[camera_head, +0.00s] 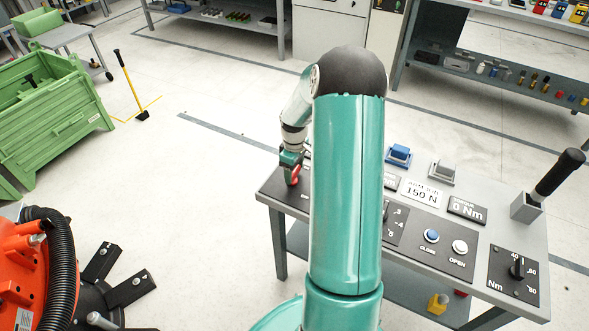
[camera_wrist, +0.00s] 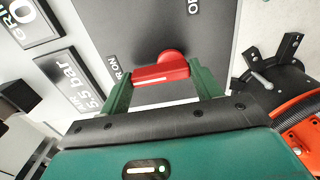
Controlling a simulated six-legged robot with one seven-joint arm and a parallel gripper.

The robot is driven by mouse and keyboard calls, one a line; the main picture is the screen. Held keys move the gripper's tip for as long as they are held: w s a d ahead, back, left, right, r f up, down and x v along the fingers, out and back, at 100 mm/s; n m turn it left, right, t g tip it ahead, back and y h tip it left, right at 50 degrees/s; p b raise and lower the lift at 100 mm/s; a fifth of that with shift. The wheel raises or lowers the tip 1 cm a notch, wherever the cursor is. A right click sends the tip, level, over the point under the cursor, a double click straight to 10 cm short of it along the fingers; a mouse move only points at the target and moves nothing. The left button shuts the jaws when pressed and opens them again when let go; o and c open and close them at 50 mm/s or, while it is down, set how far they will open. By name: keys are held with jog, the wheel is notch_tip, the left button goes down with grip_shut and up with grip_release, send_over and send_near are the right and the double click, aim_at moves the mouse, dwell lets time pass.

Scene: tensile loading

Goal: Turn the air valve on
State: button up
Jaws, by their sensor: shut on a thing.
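The air valve is a red handle (camera_wrist: 160,74) with a round hub on a dark panel (camera_wrist: 165,25). My gripper (camera_wrist: 163,80) has one green finger at each end of the handle, shut on it. The handle's left end lies near a label that ends in "ON" (camera_wrist: 118,68). In the head view my gripper (camera_head: 290,163) is at the left end of the control table, with the red handle (camera_head: 293,178) just below it. My own arm hides part of the table there.
The table (camera_head: 510,212) carries a blue button (camera_head: 431,236), a white button (camera_head: 459,247), a dial (camera_head: 517,266) and a black lever (camera_head: 560,173). A "5.5 bar" display (camera_wrist: 78,90) is beside the panel. Green crates (camera_head: 55,105) stand at left; orange-red equipment (camera_head: 25,275) is lower left.

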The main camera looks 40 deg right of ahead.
jog(key=o, duration=1)
notch_tip(320, 180, up, 14)
jog(key=shift+f, duration=0.1)
dwell(0.5)
